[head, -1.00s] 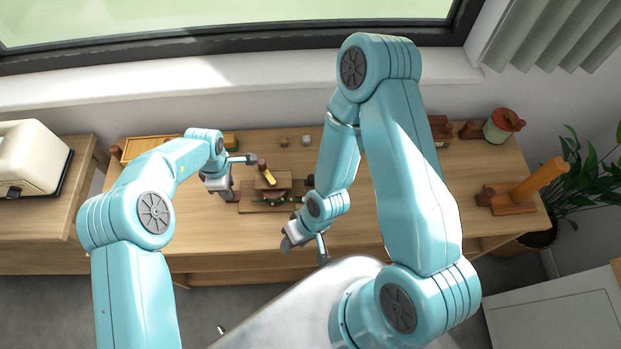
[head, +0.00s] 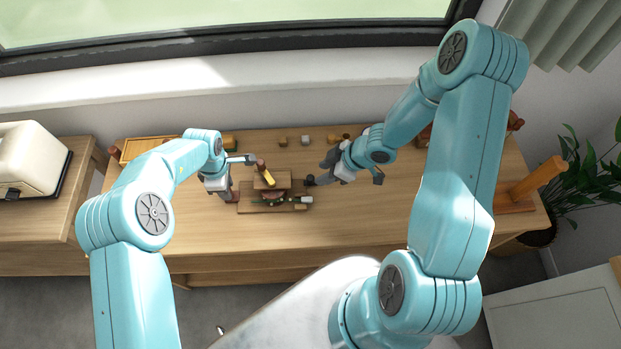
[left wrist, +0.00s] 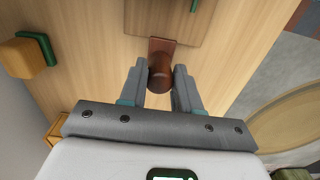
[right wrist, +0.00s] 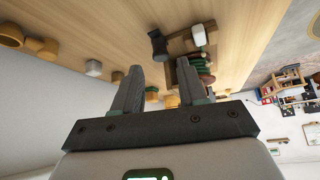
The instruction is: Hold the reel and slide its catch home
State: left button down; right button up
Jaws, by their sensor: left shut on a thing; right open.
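The reel unit (head: 272,181) is a brown wooden block on a flat base on the table, with a dark, green-edged row along its front. It shows edge-on in the right wrist view (right wrist: 186,76). A small white piece (head: 306,199) sits at its right end, possibly the catch; it also shows in the right wrist view (right wrist: 199,35). A dark knob (head: 310,181) is beside it. My left gripper (head: 236,178) is shut on a brown wooden knob (left wrist: 160,72) at the unit's left end. My right gripper (head: 352,168) is open and empty, right of the unit.
Small yellow and grey blocks (head: 284,141) stand along the table's back. A yellow tray (head: 148,147) is at the back left. A wooden stand with an orange post (head: 538,178) is at the right. The table front is clear.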

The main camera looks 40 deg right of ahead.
aim_at(313, 178)
jog(key=shift+x, duration=2.65)
grip_shut()
